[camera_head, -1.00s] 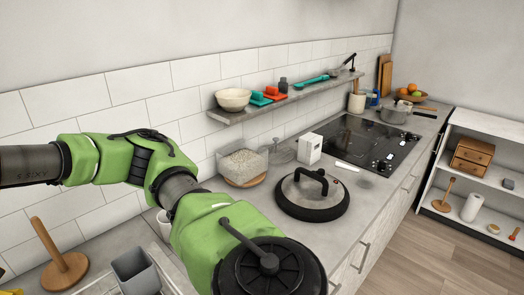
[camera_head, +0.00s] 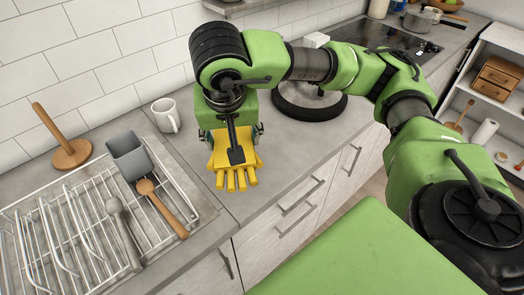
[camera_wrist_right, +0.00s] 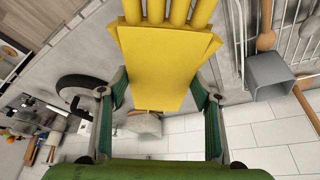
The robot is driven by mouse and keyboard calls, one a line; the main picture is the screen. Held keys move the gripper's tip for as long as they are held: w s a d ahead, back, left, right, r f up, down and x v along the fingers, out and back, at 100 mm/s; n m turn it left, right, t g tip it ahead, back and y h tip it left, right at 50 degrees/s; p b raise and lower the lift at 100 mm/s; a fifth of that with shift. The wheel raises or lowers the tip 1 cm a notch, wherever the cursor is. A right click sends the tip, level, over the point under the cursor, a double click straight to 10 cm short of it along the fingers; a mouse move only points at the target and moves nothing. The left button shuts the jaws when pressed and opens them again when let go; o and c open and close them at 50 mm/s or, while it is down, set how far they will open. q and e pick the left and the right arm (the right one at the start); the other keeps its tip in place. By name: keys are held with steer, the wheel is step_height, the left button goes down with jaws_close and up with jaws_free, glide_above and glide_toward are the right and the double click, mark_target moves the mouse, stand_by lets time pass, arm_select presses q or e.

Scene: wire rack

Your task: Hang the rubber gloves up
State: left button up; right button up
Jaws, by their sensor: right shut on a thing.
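The yellow rubber gloves (camera_head: 222,158) are held by my right gripper (camera_head: 232,135) above the counter, right of the wire rack. Their fingers point down and toward the front in the head view. In the wrist view the gloves (camera_wrist_right: 158,65) sit between the two jaws of my right gripper (camera_wrist_right: 158,105), fingers toward the top. I cannot tell whether one glove hides another behind it. The wire rack (camera_head: 36,243) stands on the counter at the left, with upright wire loops. The gloves are apart from it. My left gripper is out of view.
A grey cup (camera_head: 128,158), a wooden spoon (camera_head: 160,207) and a grey utensil (camera_head: 122,222) are on the rack. A lidded pan (camera_head: 320,107) is behind my right arm.

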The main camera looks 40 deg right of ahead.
mark_target(245, 148)
steer(key=s+f+m, duration=0.1)
steer(key=s+d+f, duration=0.1)
steer(key=shift+s+d+f+m+h, duration=0.15)
steer(key=shift+d+f+m+h, duration=0.05)
steer(key=shift+f+m+h, duration=0.2)
steer(key=shift+s+d+f, duration=0.1)
steer(key=shift+f, duration=0.15)
steer(key=shift+m, duration=0.3)
steer(key=w+d+f, duration=0.2)
steer(key=w, duration=0.1)
steer(key=w+d+f, duration=0.6)
steer(key=shift+w+d+f+b, duration=0.1)
steer(key=shift+w+f+b, duration=0.05)
steer(key=shift+w+b, duration=0.15)
steer(key=shift+w+d+f, duration=0.25)
steer(key=shift+w+f, duration=0.05)
steer(key=shift+f, duration=0.2)
step_height(245, 148, down, 3)
steer(key=shift+w+d+r+p, duration=0.1)
steer(key=shift+w+p, duration=0.05)
steer(key=shift+p, duration=0.75)
steer(key=shift+f, duration=0.4)
